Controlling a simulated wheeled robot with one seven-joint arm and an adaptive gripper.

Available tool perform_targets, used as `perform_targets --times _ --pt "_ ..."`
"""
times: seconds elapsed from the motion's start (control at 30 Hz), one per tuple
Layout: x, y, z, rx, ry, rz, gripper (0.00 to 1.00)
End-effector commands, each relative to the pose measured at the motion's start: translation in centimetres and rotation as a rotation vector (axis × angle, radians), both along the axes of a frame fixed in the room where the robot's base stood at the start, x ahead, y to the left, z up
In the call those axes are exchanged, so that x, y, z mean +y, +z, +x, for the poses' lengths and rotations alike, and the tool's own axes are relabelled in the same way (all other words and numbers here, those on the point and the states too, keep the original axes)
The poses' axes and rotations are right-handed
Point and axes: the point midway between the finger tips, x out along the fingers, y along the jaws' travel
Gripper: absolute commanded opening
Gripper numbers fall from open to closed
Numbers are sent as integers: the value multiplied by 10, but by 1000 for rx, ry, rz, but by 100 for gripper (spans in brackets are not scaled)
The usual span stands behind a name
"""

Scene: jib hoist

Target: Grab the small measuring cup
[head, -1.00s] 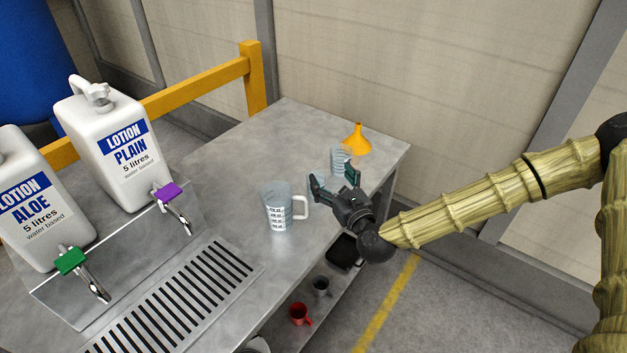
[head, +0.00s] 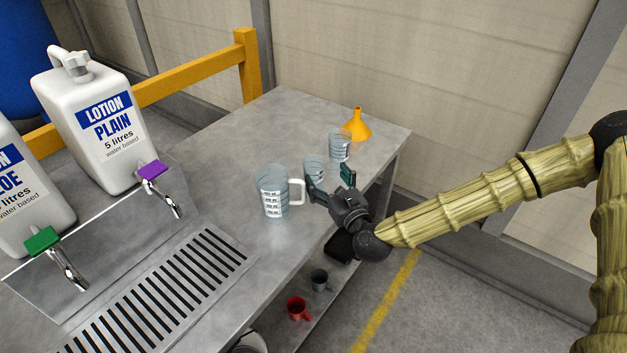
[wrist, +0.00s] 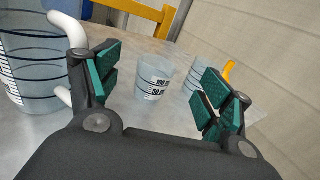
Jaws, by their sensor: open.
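The small measuring cup (head: 314,167) is clear with dark markings and stands upright on the grey metal bench, just beyond my gripper. In the wrist view the cup (wrist: 154,78) shows between the fingers and a little beyond them, not touching them. My gripper (head: 330,182) is open and empty, with its teal pads apart (wrist: 158,88). A slightly bigger clear cup (head: 340,145) stands behind it to the right. In the wrist view that cup (wrist: 194,80) is partly hidden by the right finger. A large measuring jug (head: 271,194) with a white handle stands left of my gripper.
An orange funnel (head: 357,126) stands at the bench's back right corner. White lotion containers (head: 98,125) with taps and a drain grille (head: 165,290) are at left. Bare bench lies behind the jug.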

Motion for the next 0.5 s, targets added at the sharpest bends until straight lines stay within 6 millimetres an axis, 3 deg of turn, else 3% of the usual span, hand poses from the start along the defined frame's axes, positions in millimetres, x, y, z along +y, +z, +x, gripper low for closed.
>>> perform_targets --times 0.03,0.2,0.5 --pt "0 -14 0 0 -1 0 79" --pt "-1 -28 0 0 -1 0 79" --pt "3 -32 9 -2 -2 0 79"
